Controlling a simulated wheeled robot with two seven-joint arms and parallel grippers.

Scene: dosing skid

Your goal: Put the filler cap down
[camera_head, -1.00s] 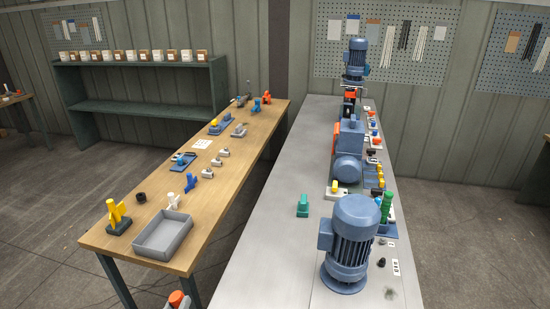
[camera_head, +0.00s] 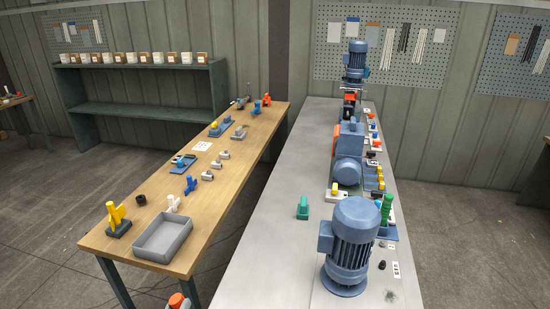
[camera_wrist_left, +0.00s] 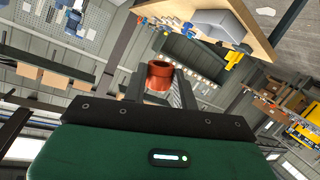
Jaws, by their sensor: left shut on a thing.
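My left gripper (camera_wrist_left: 158,84) is shut on the filler cap (camera_wrist_left: 160,70), a red-orange round piece with a hollow top, between the two dark fingers in the left wrist view. In the head view the left gripper (camera_head: 179,304) shows only in part at the bottom edge, with the red-orange cap (camera_head: 176,299) at it. It is off the near end of the wooden bench (camera_head: 222,205), apart from the bench top. My right gripper is not in view.
On the wooden bench stand a grey open tray (camera_head: 163,238), a yellow piece on a dark base (camera_head: 117,218) and a black ring (camera_head: 141,199). The metal bench (camera_head: 262,262) carries a blue motor (camera_head: 352,240) and a green piece (camera_head: 303,208). Its left side is mostly clear.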

